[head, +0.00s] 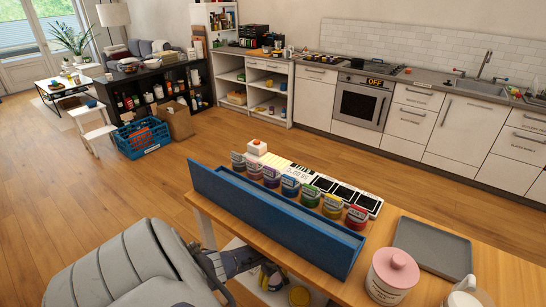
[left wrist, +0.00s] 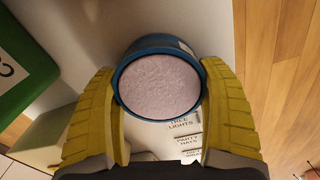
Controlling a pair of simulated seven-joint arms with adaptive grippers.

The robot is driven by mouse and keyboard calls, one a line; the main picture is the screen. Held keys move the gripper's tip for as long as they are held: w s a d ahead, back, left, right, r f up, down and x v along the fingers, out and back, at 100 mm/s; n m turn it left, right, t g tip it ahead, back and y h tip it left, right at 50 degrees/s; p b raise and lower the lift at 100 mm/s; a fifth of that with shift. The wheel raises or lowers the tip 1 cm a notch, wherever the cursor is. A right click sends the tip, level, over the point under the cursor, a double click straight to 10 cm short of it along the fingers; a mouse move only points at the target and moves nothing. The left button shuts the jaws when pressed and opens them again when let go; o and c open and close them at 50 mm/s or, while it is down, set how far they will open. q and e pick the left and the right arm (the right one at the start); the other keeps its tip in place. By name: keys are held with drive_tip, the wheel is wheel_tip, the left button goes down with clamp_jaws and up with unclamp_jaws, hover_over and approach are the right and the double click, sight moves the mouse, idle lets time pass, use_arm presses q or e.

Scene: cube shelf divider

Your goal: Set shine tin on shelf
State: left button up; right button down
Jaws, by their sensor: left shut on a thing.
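My left gripper (left wrist: 160,82) has its yellow fingers shut around the sides of a round blue tin (left wrist: 158,88) with a pale pinkish top, taken to be the shine tin. In the head view my left gripper (head: 272,277) reaches in at the bottom, low beside the wooden table and over a white shelf surface (head: 243,274). The tin is hard to make out there. In the left wrist view a white surface (left wrist: 85,35) lies behind the tin, with printed labels (left wrist: 184,124) below it. Whether the tin touches the shelf cannot be told. My right gripper is not in view.
A green box (left wrist: 22,60) is at the left wrist view's left edge. On the table (head: 510,275) stand a long blue divider tray (head: 270,215), several colored jars (head: 290,186), a grey tray (head: 432,248) and a pink-lidded canister (head: 392,275). Wooden floor (left wrist: 285,80) is clear at right.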

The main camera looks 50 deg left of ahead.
sight(273, 277)
use_arm(q)
drive_tip(key=shift+f, duration=0.15)
drive_tip(key=o, duration=1.5)
drive_tip(key=shift+c, duration=0.2)
drive_tip(key=shift+r, duration=2.05)
